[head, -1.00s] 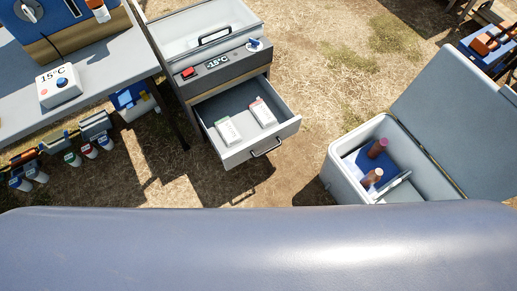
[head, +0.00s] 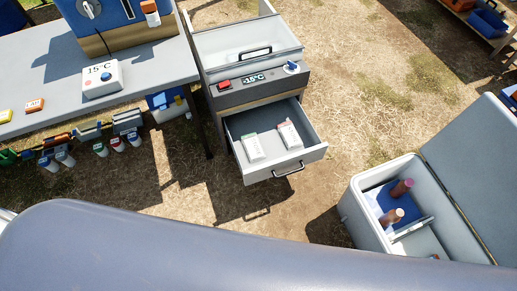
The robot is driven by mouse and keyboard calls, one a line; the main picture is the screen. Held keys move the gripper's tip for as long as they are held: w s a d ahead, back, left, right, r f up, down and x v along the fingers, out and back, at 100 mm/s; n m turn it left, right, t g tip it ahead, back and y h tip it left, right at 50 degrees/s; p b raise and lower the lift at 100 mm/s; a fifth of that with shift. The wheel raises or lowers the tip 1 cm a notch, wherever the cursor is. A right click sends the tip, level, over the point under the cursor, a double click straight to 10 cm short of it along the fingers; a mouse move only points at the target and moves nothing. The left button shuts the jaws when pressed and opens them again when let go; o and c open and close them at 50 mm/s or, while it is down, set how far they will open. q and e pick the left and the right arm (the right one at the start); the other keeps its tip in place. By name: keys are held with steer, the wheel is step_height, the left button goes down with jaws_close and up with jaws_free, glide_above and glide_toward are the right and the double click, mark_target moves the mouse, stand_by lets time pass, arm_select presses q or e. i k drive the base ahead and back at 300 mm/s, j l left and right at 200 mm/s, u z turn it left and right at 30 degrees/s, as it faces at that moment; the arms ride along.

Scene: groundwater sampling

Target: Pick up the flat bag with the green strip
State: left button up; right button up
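Two flat white packs lie in the open lower drawer (head: 308,155) of the grey cabinet. The left pack (head: 253,148) shows a faint greenish edge and looks like the flat bag with the green strip. The right pack (head: 289,135) has a red strip at its top. The two lie apart, with bare drawer floor around them. Neither of my grippers is in view. A large smooth grey part of my own body fills the bottom of the picture.
A -15°C display (head: 254,78) is on the cabinet above the drawer. An open cooler (head: 357,211) with two reddish-capped tubes stands to the right. A grey table (head: 45,75) with a 15°C box (head: 103,80) is at left. Dry ground lies between drawer and cooler.

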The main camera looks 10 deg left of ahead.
mark_target(254, 150)
steer(key=u, duration=0.85)
steer(key=j+u, duration=0.25)
steer(key=u, duration=0.15)
steer(key=i+j+u, duration=0.1)
steer(key=u, duration=0.25)
steer(key=i+j+u, duration=0.1)
steer(key=j+u, duration=0.3)
steer(key=l, duration=0.1)
